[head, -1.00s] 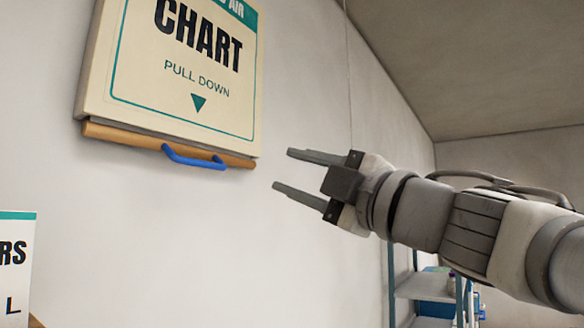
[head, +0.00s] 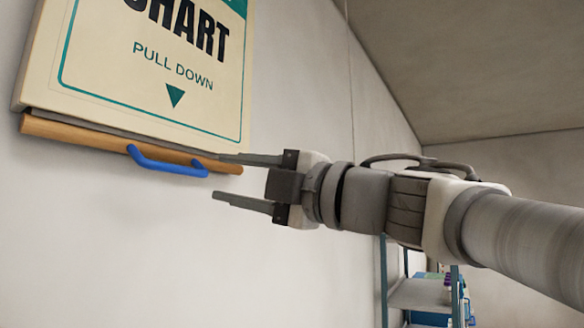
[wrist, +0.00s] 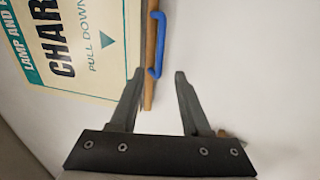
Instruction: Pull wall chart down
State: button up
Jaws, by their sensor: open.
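The wall chart (head: 100,95) hangs on the wall at upper left in the head view, marked "PULL DOWN" with a teal arrow. A wooden bar (head: 75,138) runs along its bottom edge and carries a blue handle (head: 165,165). My gripper (head: 217,178) is open and empty, to the right of the handle, its fingers pointing left towards it. In the head view its upper fingertip overlaps the bar's right end. In the wrist view the handle (wrist: 156,45) lies beyond the open fingertips (wrist: 159,74), apart from them.
A shelf unit (head: 420,295) with blue items stands at lower right, behind my arm. The wall (head: 130,250) below the chart is bare and clear.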

aim_at(179, 170)
jog(key=p+x, duration=0.2)
jog(key=x, duration=1)
jog(key=shift+w+a, duration=0.15)
grip_shut()
dwell(0.9)
